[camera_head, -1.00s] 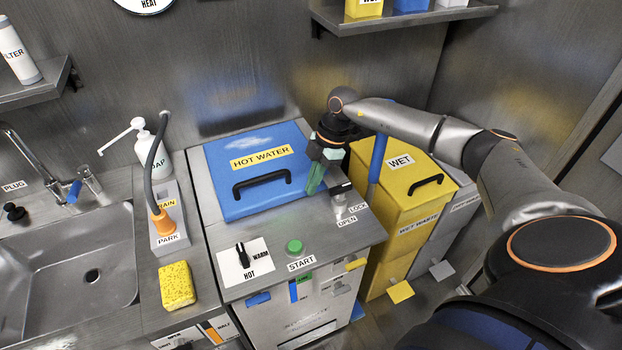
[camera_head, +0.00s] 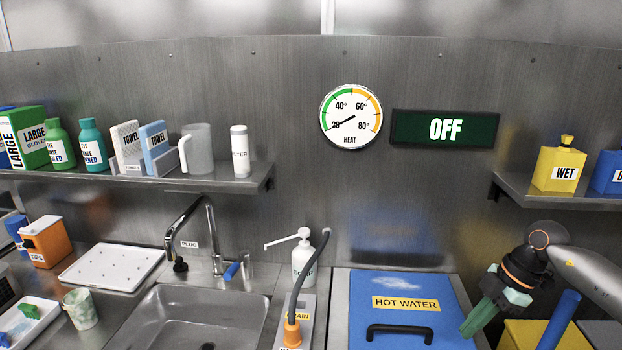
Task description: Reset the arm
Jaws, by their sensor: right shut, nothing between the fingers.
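My right arm comes in from the right edge. My right gripper (camera_head: 482,318) has green fingers that are shut with nothing between them. It hangs tilted down and to the left, over the right edge of the blue HOT WATER lid (camera_head: 371,285). The lid is closed and has a black handle. My left gripper is not in view.
A sink (camera_head: 197,318) with a tap stands left of the lid, and a soap bottle (camera_head: 303,263) and a grey hose (camera_head: 309,280) stand between them. A loaded shelf (camera_head: 225,182) is above. The dial (camera_head: 351,117) reads low and the display (camera_head: 445,129) reads OFF. A blue post (camera_head: 558,320) is beside my gripper.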

